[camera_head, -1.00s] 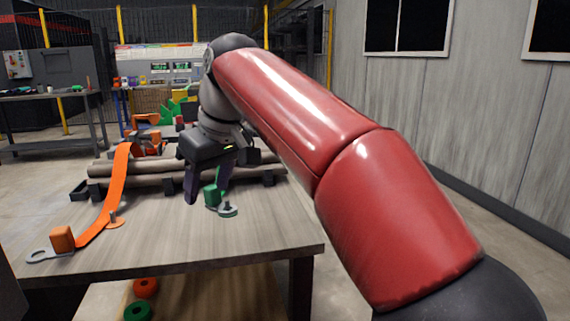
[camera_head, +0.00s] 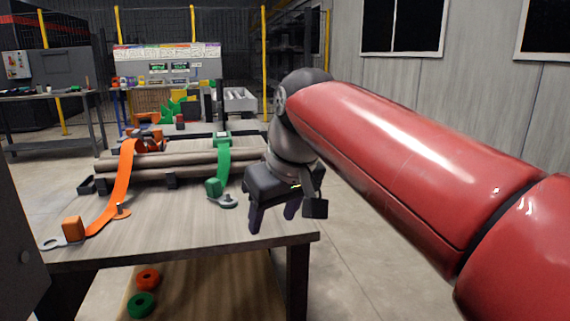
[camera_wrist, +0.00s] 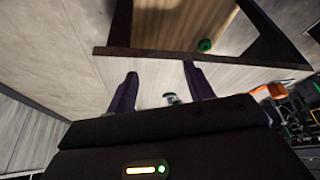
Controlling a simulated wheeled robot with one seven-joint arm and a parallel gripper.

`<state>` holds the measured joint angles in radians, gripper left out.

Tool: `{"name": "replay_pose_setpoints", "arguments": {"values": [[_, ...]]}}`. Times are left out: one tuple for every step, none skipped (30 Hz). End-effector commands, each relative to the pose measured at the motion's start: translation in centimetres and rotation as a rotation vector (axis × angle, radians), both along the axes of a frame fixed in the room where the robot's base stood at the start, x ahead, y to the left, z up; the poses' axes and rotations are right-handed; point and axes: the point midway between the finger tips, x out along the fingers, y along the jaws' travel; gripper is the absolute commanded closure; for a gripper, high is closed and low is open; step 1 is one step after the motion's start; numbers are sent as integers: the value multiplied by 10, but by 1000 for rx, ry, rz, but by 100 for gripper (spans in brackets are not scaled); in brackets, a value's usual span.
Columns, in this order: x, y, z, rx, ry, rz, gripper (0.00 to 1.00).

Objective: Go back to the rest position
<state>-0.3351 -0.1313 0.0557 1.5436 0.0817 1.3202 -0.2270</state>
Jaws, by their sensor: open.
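My gripper (camera_head: 273,217) is in the head view at the front right corner of the wooden table (camera_head: 190,235). Its two dark purple fingers point down, spread apart with nothing between them. The wrist view also shows the open fingers (camera_wrist: 158,92). A green strap (camera_head: 223,165) runs over the grey logs to a green block with a ring end (camera_head: 220,190), to the left of my gripper and apart from it. An orange strap (camera_head: 122,178) runs over the logs on the left, down to an orange block (camera_head: 72,228) with a grey hook end.
Grey logs (camera_head: 165,165) lie on dark supports across the table. An orange ring (camera_head: 148,279) and a green ring (camera_head: 141,305) rest on the lower shelf. A workbench (camera_head: 50,95) stands at the far left. The floor right of the table is clear.

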Motion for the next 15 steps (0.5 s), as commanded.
{"name": "replay_pose_setpoints", "arguments": {"values": [[-10, -18, -8, 1, -5, -50, 48], [-15, -29, -14, 2, -9, -81, 48], [-24, -45, -24, 3, -14, -128, 48], [-33, -58, -33, 4, -19, -167, 48], [-41, -71, -43, 7, -24, -207, 48], [-54, -87, -57, 10, -29, -261, 48], [-64, -99, -69, 13, -34, -299, 48], [-73, -109, -80, 15, -38, -337, 48], [-86, -122, -96, 18, -45, -384, 48], [-95, -131, -107, 21, -49, -418, 48], [-103, -138, -118, 23, -52, -449, 48], [-114, -147, -132, 28, -56, -486, 48], [-121, -152, -141, 30, -60, -510, 48], [-128, -157, -150, 33, -63, -532, 48], [-135, -161, -161, 35, -64, -556, 48]]}}
